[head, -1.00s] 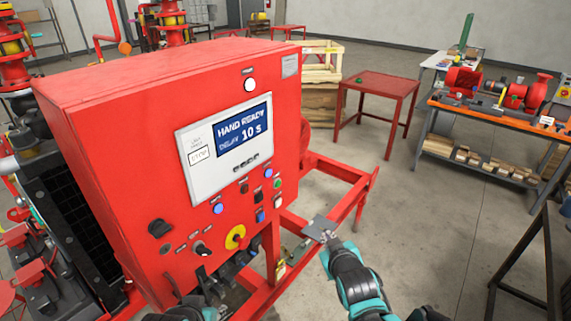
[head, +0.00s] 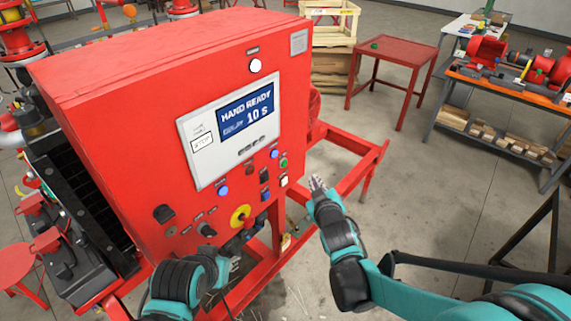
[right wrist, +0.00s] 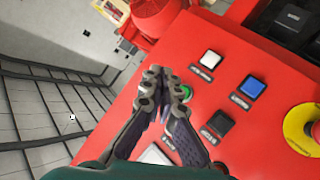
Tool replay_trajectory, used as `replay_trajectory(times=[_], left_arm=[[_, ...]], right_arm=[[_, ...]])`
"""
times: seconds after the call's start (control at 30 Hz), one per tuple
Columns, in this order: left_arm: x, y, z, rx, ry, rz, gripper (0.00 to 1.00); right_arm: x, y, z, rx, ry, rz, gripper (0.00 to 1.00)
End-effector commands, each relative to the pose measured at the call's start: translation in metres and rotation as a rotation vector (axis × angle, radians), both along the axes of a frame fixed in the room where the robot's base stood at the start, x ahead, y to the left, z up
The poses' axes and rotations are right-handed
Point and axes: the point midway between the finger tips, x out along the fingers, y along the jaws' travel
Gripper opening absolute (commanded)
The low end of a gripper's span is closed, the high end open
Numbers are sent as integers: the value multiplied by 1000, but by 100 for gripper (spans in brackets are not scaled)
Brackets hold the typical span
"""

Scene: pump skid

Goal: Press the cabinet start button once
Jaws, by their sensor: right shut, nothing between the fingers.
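The red cabinet (head: 130,130) shows a lit display reading "HAND READY" and "10 s". A small green button (head: 284,162) sits at the right of its front, above a white button (head: 284,180). Button labels are too small to read. My right gripper (head: 316,183) is shut and empty, just right of the cabinet front. In the right wrist view its fingertips (right wrist: 163,82) overlap the edge of the green button (right wrist: 186,92); I cannot tell whether they touch it. My left gripper (head: 228,264) is low before the cabinet, its fingers partly hidden.
A yellow-and-red knob (head: 240,216) and blue buttons (head: 265,194) are on the same panel. A red frame rail (head: 345,180) extends right of the cabinet. A red table (head: 398,50) and a workbench (head: 500,95) stand behind. Open floor lies to the right.

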Motion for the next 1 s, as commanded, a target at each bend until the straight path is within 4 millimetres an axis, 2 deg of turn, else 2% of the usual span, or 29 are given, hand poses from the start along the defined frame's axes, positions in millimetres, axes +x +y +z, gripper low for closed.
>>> replay_trajectory(times=[0.33,0.5,0.7,1.0], left_arm=[[0,0,0,0,0,0,31],[0,0,-4,0,0,0,31],[0,0,-5,0,0,0,31],[0,0,-5,0,0,0,31]], right_arm=[[28,41,0,0,-2,3,0],[39,55,-1,0,0,1,0],[45,63,0,1,0,1,0],[45,63,0,0,0,0,0]])
